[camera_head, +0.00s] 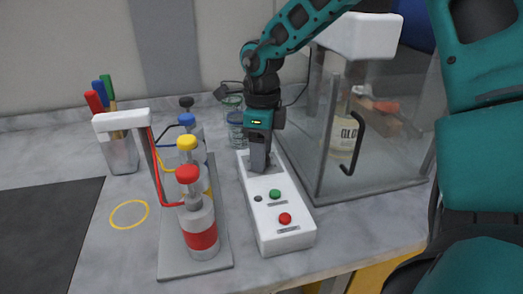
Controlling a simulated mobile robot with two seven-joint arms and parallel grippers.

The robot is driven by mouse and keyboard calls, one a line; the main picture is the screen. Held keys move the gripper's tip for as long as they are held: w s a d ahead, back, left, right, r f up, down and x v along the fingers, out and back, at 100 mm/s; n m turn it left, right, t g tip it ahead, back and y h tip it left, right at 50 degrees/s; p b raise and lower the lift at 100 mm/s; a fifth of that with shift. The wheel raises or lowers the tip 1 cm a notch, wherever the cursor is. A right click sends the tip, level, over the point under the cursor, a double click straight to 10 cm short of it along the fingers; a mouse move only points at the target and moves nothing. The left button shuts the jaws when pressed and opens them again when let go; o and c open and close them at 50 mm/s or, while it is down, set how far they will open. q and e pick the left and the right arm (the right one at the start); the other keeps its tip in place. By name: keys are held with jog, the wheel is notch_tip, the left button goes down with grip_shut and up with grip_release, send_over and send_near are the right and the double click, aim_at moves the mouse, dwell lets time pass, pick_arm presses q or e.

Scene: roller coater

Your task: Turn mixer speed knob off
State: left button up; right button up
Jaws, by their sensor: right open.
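A white control box (285,241) lies lengthwise on the marble counter. Its top carries a red button (285,218), a green button (275,194) and a small dark round part (258,198). My right gripper (258,163) points down over the far end of the box. It is open, though the gap between its fingers is hard to see from here. The mixer speed knob is not clearly visible; the gripper covers part of the far end of the box. I cannot tell whether the fingers touch anything. My left gripper is not in view.
A rack (170,262) of bottles with red, yellow, blue and black caps stands left of the box. A glass-walled cabinet (390,172) with a black handle stands close on the right. Glass jars (234,128) stand behind. A pen cup (120,155) is at back left.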

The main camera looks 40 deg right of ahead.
jog(key=shift+c, duration=1.2)
jog(key=c, duration=0.8)
jog(key=shift+f, duration=0.1)
